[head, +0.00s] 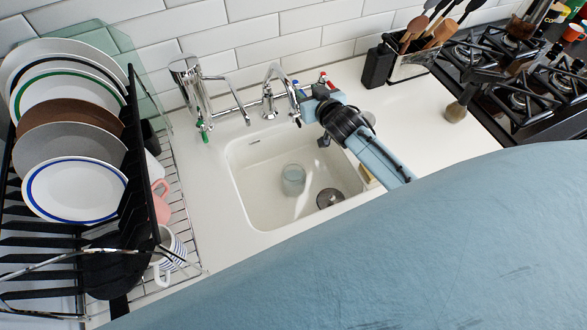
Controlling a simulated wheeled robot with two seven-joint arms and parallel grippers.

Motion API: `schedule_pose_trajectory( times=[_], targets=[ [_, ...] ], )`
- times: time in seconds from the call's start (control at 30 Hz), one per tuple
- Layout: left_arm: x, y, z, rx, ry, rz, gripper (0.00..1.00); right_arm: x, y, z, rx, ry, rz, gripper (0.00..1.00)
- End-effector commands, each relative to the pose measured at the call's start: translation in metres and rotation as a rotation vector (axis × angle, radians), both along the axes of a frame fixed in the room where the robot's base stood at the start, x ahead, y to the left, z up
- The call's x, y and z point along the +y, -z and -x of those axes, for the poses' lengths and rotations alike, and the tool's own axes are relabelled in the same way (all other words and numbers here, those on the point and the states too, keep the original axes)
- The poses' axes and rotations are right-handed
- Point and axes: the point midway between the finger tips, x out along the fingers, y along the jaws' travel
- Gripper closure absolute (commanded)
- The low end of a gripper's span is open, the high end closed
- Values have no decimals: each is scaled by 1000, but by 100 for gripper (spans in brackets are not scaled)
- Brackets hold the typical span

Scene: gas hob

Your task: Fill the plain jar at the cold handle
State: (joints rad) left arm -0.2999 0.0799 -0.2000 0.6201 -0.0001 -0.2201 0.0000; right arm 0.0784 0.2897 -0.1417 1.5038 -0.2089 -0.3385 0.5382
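A clear, pale glass jar (293,178) stands in the white sink (237,180), to the left of the drain. A chrome mixer tap (268,92) rises behind the sink, with a blue-marked part (296,83) and a red-marked handle (323,76) on its right. My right gripper (308,93) is at the tap's right side, close to the blue-marked part. Its fingers are small and partly hidden, so I cannot tell whether they touch the handle or how wide they are. I cannot make out water running into the jar. My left gripper is not in view.
A second chrome tap with a green mark (205,123) stands left. Bare counter lies right of the sink.

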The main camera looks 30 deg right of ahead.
Motion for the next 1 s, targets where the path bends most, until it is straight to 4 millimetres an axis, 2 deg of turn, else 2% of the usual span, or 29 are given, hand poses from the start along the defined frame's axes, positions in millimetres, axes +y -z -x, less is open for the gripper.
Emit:
schedule_pose_trajectory(
  times=[0.47,1.0],
  targets=[
    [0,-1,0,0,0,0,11,-6,0,0,0,3,2,65],
    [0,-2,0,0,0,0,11,10,0,-1,0,3,1,65]
  ],
)
